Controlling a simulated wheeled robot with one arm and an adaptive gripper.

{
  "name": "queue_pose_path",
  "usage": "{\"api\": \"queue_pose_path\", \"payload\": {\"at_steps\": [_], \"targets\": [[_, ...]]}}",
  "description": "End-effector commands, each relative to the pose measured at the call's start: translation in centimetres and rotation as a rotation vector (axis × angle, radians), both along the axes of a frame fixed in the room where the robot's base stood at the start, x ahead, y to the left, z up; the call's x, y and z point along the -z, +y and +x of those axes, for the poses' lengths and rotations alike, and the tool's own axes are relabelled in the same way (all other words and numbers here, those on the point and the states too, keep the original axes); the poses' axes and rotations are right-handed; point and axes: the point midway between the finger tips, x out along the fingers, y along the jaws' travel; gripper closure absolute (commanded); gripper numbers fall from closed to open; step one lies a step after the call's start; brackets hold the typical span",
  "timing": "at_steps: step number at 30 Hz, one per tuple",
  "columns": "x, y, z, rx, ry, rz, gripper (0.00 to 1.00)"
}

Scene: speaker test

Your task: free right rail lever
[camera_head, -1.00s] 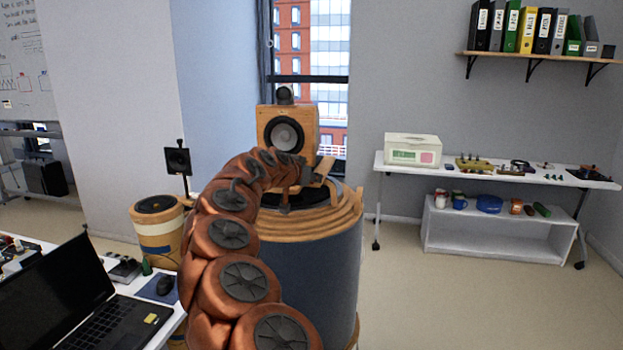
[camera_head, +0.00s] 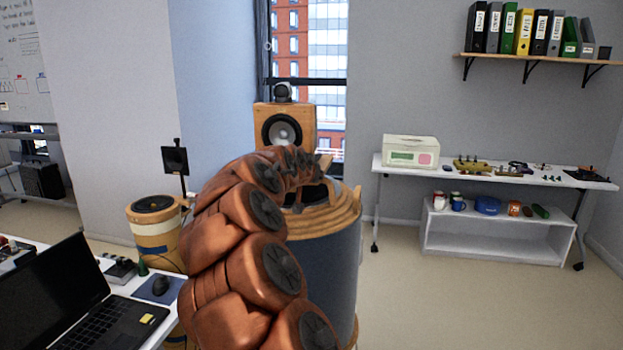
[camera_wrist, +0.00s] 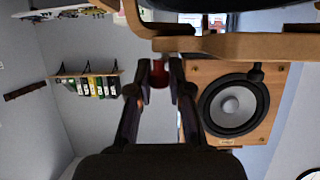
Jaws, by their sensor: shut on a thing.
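In the wrist view, my gripper (camera_wrist: 162,72) has its two dark fingers on either side of a small red piece (camera_wrist: 160,75), which looks like a lever's end. The red piece sits just under a light wooden rail (camera_wrist: 235,46) that crosses the top of the view. I cannot tell how the lever is turned. In the head view, my copper arm hides the gripper and the lever. A wooden ring (camera_head: 345,212) tops the dark blue drum (camera_head: 325,270) there. The wooden speaker (camera_head: 304,116) stands behind the drum; it also shows beside my gripper in the wrist view (camera_wrist: 275,100).
A smaller drum (camera_head: 150,235) with a dark top stands left of my arm. A white table (camera_head: 470,176) stands along the back right wall. The floor before it is clear.

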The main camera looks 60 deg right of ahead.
Motion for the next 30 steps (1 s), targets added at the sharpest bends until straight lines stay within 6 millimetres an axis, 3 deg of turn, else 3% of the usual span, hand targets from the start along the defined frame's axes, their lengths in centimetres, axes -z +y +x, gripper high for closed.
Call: {"api": "queue_pose_path", "payload": {"at_steps": [30], "targets": [[0.1, -1.2, -1.1, -0.351, -0.006, 0.000, 1.00]]}}
